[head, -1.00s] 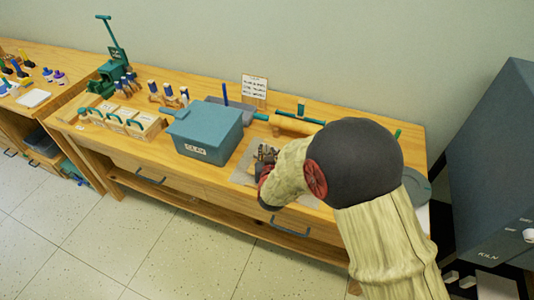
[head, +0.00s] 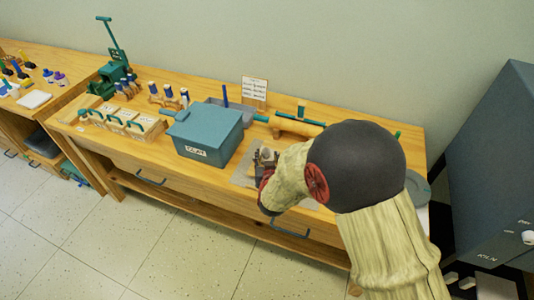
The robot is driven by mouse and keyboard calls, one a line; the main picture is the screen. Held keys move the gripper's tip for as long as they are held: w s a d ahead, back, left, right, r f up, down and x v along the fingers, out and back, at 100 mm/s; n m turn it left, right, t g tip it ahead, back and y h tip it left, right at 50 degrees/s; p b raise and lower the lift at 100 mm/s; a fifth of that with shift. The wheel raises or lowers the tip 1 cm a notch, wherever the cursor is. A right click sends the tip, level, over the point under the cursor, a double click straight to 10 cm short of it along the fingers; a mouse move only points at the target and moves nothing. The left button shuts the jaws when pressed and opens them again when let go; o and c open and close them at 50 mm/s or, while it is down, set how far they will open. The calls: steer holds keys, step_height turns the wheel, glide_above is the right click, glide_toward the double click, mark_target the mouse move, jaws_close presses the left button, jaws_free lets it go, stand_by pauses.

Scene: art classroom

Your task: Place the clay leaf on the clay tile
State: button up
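My gripper (head: 266,162) is over the grey mat (head: 243,171) on the wooden table, just right of the teal clay box. My arm comes in from the right and hides much of that area. The fingers are small and partly covered, so I cannot tell whether they are open or shut, or whether they hold anything. I cannot make out the clay leaf or the clay tile; they may be hidden behind my arm or too small to tell.
The teal box labelled CLAY (head: 205,132) stands close left of my gripper. A rolling pin (head: 296,126) lies behind, near a small sign (head: 254,90). Wooden caddies (head: 122,120) and a green press (head: 112,75) are at left. A dark kiln (head: 495,175) stands at right.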

steer(key=a+r+p+v, duration=0.1)
steer(key=p+v, duration=0.2)
steer(key=v, duration=0.8)
steer(key=s+d+r+g+y, duration=0.1)
steer(key=s+d+r+g, duration=0.15)
steer(key=r, duration=0.35)
steer(key=s+d+r+g, duration=0.1)
steer(key=s+d+r, duration=0.1)
steer(key=d+r, duration=0.35)
steer(key=s+d+r+g, duration=0.1)
steer(key=s+d+r, duration=0.1)
steer(key=s+d, duration=0.2)
steer(key=s+d+r+g+h, duration=0.1)
steer(key=s+d+r+g, duration=0.1)
steer(key=s, duration=0.8)
steer(key=s+d+r+g+h, duration=0.1)
steer(key=s+d+r, duration=0.3)
steer(key=s+d, duration=0.2)
steer(key=shift+s+d+r+m, duration=0.2)
steer(key=shift+s+m, duration=0.2)
steer(key=shift+s, duration=0.15)
